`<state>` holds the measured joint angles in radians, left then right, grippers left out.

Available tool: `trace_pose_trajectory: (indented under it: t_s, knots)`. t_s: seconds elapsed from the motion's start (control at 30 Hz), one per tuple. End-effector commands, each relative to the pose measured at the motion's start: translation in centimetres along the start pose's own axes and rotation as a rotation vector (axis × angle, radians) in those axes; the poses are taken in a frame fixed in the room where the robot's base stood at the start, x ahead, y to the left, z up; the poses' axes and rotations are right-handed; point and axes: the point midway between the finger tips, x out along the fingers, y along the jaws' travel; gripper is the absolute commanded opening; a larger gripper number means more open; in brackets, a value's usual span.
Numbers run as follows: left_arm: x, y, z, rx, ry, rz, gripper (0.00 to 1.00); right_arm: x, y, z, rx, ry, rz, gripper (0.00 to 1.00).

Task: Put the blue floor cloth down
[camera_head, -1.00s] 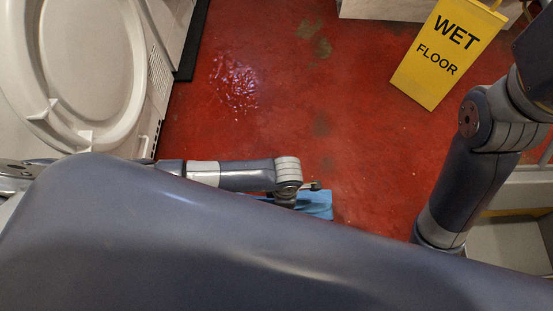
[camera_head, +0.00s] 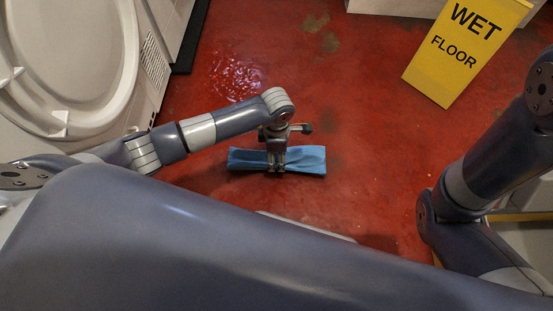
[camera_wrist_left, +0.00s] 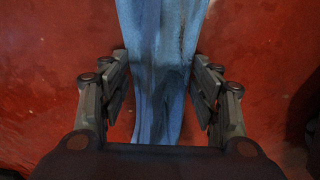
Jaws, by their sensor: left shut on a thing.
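The blue floor cloth (camera_head: 305,160) shows in the head view as a long folded strip at or just above the red floor; I cannot tell whether it touches. My left gripper (camera_head: 276,166) is over the middle of the cloth and shut on it. In the left wrist view the cloth (camera_wrist_left: 160,50) runs lengthwise between the two fingers of my left gripper (camera_wrist_left: 165,100), pinched in at their level. My right arm comes in at the right edge of the head view, but its gripper is out of the picture.
A shiny wet patch (camera_head: 236,78) lies on the red floor beyond the cloth. A yellow wet floor sign (camera_head: 465,50) stands at the upper right. A white machine with a round door (camera_head: 70,60) fills the upper left. The floor between them is clear.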

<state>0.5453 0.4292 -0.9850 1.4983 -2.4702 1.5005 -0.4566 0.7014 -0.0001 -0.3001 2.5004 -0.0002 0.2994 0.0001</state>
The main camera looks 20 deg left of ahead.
Motion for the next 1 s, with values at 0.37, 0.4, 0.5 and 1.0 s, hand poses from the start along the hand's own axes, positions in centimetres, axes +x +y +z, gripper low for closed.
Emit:
trace_pose_trajectory:
  t_s: [0.37, 0.4, 0.5, 1.0]
  knots:
    - [2.7, -0.1, 0.0, 0.000, 0.000, 0.000, 0.27, -2.5, -0.5, -0.8, 0.000, -0.001, -0.001, 0.83]
    - [2.7, -0.1, 0.0, 0.000, 0.001, 0.000, 0.27, -2.5, -0.5, -0.8, 0.000, -0.001, -0.001, 0.83]
    - [2.7, -0.1, 0.0, 0.000, 0.001, 0.000, 0.27, -2.5, -0.5, -0.8, 0.000, -0.001, -0.001, 0.83]
    - [2.9, -0.1, 0.0, -0.001, 0.001, -0.001, 0.79, -2.5, -0.5, -0.9, 0.000, 0.000, -0.001, 0.83]
